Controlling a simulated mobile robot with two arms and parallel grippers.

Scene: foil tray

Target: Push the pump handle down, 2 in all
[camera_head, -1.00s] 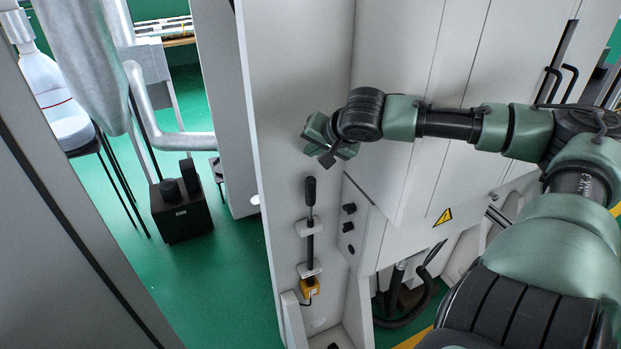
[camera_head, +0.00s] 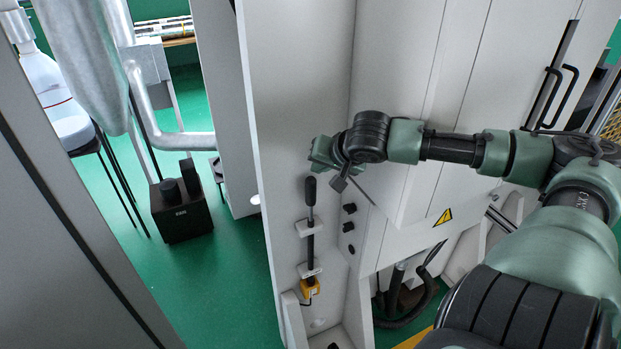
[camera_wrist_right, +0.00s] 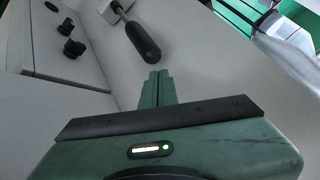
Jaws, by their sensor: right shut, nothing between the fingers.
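The pump handle is a black rounded grip (camera_head: 310,190) on a thin upright rod, held by white brackets on the side panel of the white cabinet. A yellow block (camera_head: 310,287) sits at the rod's lower end. My right gripper (camera_head: 324,163) is just above the grip in the head view. In the right wrist view the gripper's fingers (camera_wrist_right: 158,82) are together and empty, and the black grip (camera_wrist_right: 143,43) lies just beyond their tips with a small gap visible. My left gripper is not in view.
Two black knobs (camera_head: 349,208) stick out of the cabinet (camera_head: 300,100) right of the rod. A yellow warning triangle (camera_head: 443,217) is on the cabinet front. A black box (camera_head: 181,215) stands on the green floor (camera_head: 232,270), which is open at the left.

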